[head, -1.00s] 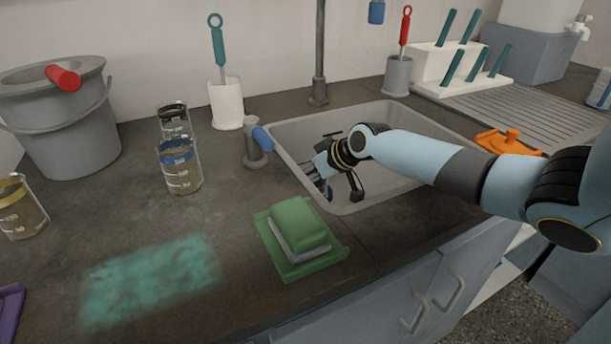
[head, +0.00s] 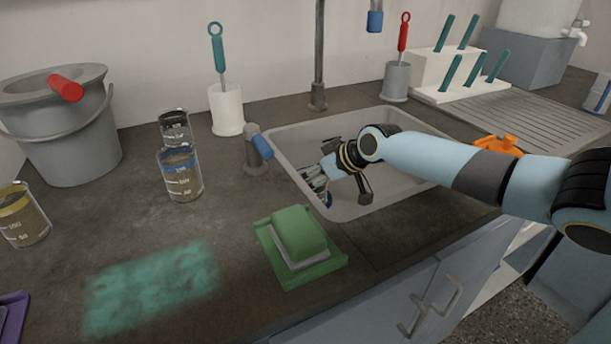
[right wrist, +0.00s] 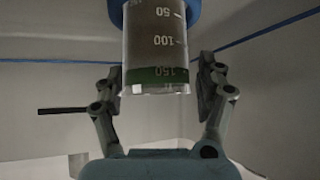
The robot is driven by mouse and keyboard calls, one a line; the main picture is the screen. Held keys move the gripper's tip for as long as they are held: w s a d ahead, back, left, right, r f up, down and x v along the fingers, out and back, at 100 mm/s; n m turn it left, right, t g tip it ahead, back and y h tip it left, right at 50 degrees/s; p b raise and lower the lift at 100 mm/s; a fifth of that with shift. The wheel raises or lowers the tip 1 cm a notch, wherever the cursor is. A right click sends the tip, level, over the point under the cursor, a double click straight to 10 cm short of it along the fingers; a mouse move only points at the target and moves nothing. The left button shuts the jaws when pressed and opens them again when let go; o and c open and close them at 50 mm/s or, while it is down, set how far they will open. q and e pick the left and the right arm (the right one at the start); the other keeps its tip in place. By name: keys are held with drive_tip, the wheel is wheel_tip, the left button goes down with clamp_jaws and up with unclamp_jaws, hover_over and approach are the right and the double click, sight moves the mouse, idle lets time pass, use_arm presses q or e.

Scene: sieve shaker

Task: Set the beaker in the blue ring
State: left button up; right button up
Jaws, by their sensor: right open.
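The beaker (right wrist: 157,45), clear with a green band and white graduations, stands between my right gripper's fingers in the right wrist view. My right gripper (right wrist: 157,80) is open, with one finger on each side of it and small gaps showing. The blue ring (right wrist: 192,10) shows at the top edge of that view, around the beaker's base end; how fully it is seated cannot be told. In the head view my right gripper (head: 316,183) is low in the sink, and its fingers mostly hide the beaker. A bit of blue shows beside it. My left gripper is out of view.
The grey sink (head: 350,213) has rim and walls close around my right gripper. A tap with a blue handle (head: 262,146) stands at its left. Beakers with blue (head: 182,178), black (head: 174,122) and yellow (head: 20,220) bands stand on the counter.

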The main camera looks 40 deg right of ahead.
drive_tip(key=p+v, duration=0.3)
drive_tip(key=v, duration=0.6)
drive_tip(key=shift+s+r, duration=0.1)
drive_tip(key=shift+r, duration=0.1)
